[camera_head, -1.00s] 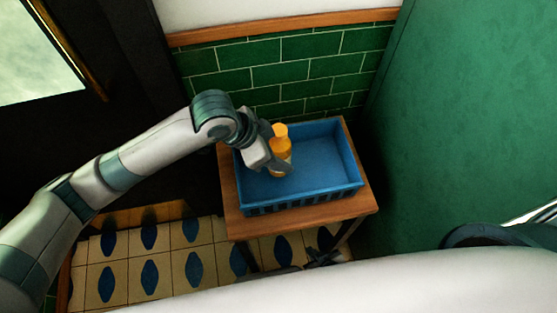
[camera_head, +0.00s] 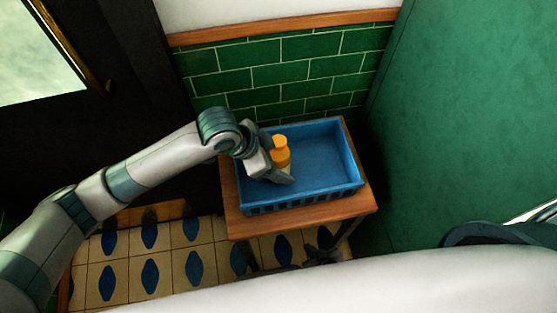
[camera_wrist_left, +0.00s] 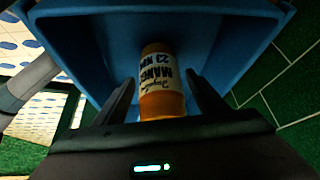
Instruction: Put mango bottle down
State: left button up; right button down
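The mango bottle (camera_head: 281,153) is orange and upright on the floor of the blue crate (camera_head: 346,190), towards its left side. In the left wrist view the bottle (camera_wrist_left: 161,85) shows a white label with dark lettering. My left gripper (camera_head: 277,171) reaches in over the crate's left side. Its fingers stand on either side of the bottle, with narrow gaps showing in the left wrist view (camera_wrist_left: 160,78). I cannot make out my right gripper for certain among the dark shapes low in the head view.
The crate stands on a small wooden table (camera_head: 300,222) with a wood top. A green tiled wall (camera_head: 280,75) is behind it and a plain green wall (camera_head: 455,120) to the right. The crate's right part is empty.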

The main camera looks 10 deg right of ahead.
pick_arm(q)
jog(key=shift+r, duration=0.1)
jog(key=shift+a+r, duration=0.2)
jog(key=shift+r, duration=0.2)
jog(key=v, duration=1.1)
pick_arm(e)
jog(key=shift+s+d+f, duration=0.15)
jog(key=shift+d, duration=0.05)
pick_arm(q)
jog(key=shift+r, duration=0.1)
pick_arm(e)
jog(key=shift+s+f, duration=0.1)
